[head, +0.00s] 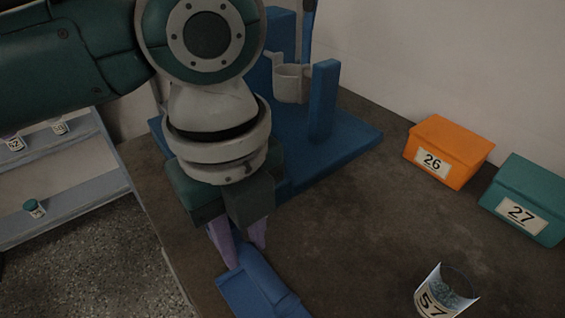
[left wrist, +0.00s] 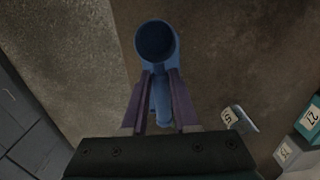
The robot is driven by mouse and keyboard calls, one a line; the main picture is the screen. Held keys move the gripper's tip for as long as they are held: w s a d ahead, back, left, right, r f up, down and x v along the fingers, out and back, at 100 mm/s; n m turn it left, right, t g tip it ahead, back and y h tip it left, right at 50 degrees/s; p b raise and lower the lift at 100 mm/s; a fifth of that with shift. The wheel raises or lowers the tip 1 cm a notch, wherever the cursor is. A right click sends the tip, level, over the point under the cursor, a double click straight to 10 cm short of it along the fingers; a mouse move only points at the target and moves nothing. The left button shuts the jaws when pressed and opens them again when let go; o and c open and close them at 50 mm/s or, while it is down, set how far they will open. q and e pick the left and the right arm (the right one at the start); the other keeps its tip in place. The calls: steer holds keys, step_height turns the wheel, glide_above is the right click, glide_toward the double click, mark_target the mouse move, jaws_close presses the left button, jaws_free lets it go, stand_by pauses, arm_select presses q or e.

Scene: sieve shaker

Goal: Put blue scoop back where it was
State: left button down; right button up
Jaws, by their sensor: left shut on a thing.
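My left gripper (head: 243,252) is shut on the blue scoop (head: 262,288), which reaches to the bottom edge of the head view. In the left wrist view, the fingers (left wrist: 160,100) clasp the handle of the scoop (left wrist: 156,40), and its round, dark-looking cup lies beyond the fingertips. In the head view the cup's shape is hard to make out. The scoop is over the brown table (head: 375,235); whether it touches the top cannot be told. My right gripper is out of view.
A blue stand (head: 340,140) with upright posts and a grey cup (head: 288,84) is behind my left arm. An orange box 26 (head: 452,148), a green box 27 (head: 528,195) and a clear container 57 (head: 447,290) are at right. A shelf with small jars (head: 35,209) is at left.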

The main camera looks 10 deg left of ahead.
mark_target(283, 305)
arm_select(q)
steer(key=shift+f+b, duration=0.55)
steer(key=shift+f, duration=2.05)
steer(key=shift+f, duration=0.1)
steer(key=shift+f, duration=0.5)
